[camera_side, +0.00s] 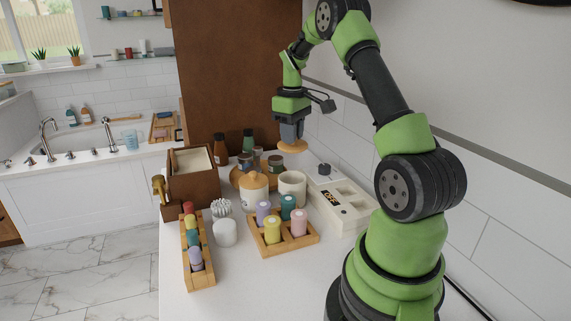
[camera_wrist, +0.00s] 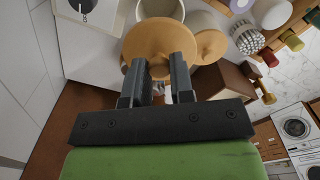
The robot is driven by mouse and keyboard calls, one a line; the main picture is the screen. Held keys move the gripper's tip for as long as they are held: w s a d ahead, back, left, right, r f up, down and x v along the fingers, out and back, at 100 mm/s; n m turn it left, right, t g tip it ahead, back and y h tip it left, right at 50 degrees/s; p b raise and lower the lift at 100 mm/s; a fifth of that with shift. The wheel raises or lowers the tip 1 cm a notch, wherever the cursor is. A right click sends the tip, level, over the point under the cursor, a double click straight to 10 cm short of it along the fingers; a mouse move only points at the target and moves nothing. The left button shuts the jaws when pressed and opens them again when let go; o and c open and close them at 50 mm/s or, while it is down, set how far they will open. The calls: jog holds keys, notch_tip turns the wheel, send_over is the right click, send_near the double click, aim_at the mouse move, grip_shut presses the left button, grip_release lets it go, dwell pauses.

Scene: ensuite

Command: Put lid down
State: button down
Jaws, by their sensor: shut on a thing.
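My gripper (camera_side: 291,136) is shut on a round wooden lid (camera_side: 293,147), held in the air above the counter. The lid also shows in the wrist view (camera_wrist: 158,38), between and beyond the fingertips (camera_wrist: 158,64). Below the lid stands an open cream canister (camera_side: 292,187), clearly apart from it. In the wrist view the lid partly covers the open canister (camera_wrist: 160,9). A second cream canister (camera_side: 254,196) stands just left of it with its own wooden lid on. How the fingers grip the lid's top is partly hidden.
A white device (camera_side: 348,217) stands right of the canisters. A wooden holder (camera_side: 262,247) with pastel bottles is in front, with a narrow rack (camera_side: 202,276) to its left. A brown box (camera_side: 190,193) and tall bottles (camera_side: 220,149) stand behind. The front counter (camera_side: 270,290) is clear.

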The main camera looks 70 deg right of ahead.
jog(key=shift+r, duration=0.5)
jog(key=shift+w+a, duration=0.1)
jog(key=shift+a, duration=0.15)
jog(key=a+f+n, duration=0.3)
jog(key=a+n, duration=0.6)
jog(key=a, duration=0.3)
jog(key=a+f+n, duration=0.4)
jog(key=a+n, duration=0.4)
jog(key=a, duration=0.5)
jog(key=shift+n, duration=0.5)
jog(key=f, duration=0.4)
jog(key=shift+w+a+f, duration=0.15)
jog(key=shift+a+f, duration=0.15)
jog(key=shift+a, duration=0.05)
jog(key=shift+f, duration=2.6)
jog(key=shift+f, duration=0.1)
